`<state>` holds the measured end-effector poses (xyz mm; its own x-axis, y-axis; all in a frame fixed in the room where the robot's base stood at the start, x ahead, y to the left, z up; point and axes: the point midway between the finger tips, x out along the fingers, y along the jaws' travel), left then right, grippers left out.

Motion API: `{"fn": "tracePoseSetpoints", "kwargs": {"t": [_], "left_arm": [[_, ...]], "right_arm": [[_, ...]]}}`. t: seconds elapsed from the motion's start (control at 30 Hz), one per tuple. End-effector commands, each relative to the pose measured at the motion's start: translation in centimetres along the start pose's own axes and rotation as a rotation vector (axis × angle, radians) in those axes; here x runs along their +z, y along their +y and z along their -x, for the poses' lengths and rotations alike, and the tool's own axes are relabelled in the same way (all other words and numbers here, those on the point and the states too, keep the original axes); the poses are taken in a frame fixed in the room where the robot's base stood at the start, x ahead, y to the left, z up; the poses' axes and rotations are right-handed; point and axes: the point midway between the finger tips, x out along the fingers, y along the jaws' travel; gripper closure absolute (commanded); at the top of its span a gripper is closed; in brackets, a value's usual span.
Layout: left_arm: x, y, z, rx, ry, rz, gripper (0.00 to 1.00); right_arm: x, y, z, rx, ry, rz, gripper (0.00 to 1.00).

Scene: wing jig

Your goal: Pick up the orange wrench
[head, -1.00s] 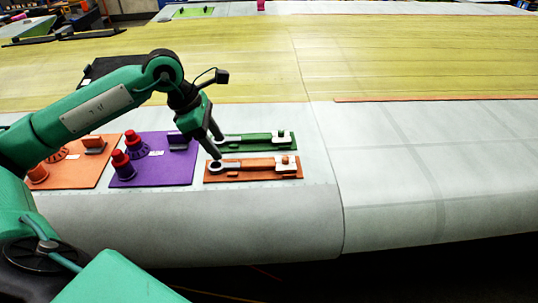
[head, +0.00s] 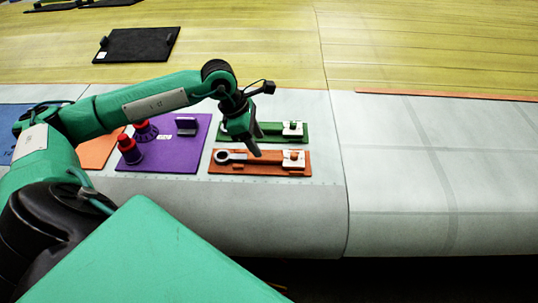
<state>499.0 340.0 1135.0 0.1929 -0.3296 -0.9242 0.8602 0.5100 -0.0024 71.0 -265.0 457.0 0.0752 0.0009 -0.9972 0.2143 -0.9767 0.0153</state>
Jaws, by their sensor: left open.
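The orange wrench (head: 262,156) lies on an orange board on the pale wing surface, its grey ring end (head: 222,157) to the left and a white block with an orange knob (head: 294,158) at its right end. My left gripper (head: 250,148) is above the boards, its fingers pointing down toward the middle of the orange wrench. It is open and appears empty; whether it touches the wrench cannot be told. A green wrench (head: 270,128) lies on a green board just behind, partly hidden by my gripper. My right gripper is not in view.
A purple board (head: 180,155) with red-capped parts (head: 128,149) stands to the left, with an orange board (head: 98,152) partly behind my arm. A black board (head: 138,45) lies farther back. The wing surface to the right is clear.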

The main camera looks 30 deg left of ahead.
Motion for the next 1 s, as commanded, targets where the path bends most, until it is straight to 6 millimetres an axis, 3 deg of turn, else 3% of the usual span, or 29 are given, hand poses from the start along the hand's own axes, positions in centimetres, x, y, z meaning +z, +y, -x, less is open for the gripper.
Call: {"fn": "tracePoseSetpoints", "kwargs": {"t": [0.2,0.5,1.0], "left_arm": [[0.5,-0.3,-1.4,-0.004,0.0,0.0,0.49],[0.5,-0.4,-4.8,-0.002,0.0,0.001,0.49],[0.4,-0.4,-5.3,0.0,0.0,0.0,0.49]], "right_arm": [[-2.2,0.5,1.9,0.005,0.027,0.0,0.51],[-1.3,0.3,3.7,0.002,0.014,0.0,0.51],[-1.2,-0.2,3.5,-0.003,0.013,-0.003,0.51]]}}
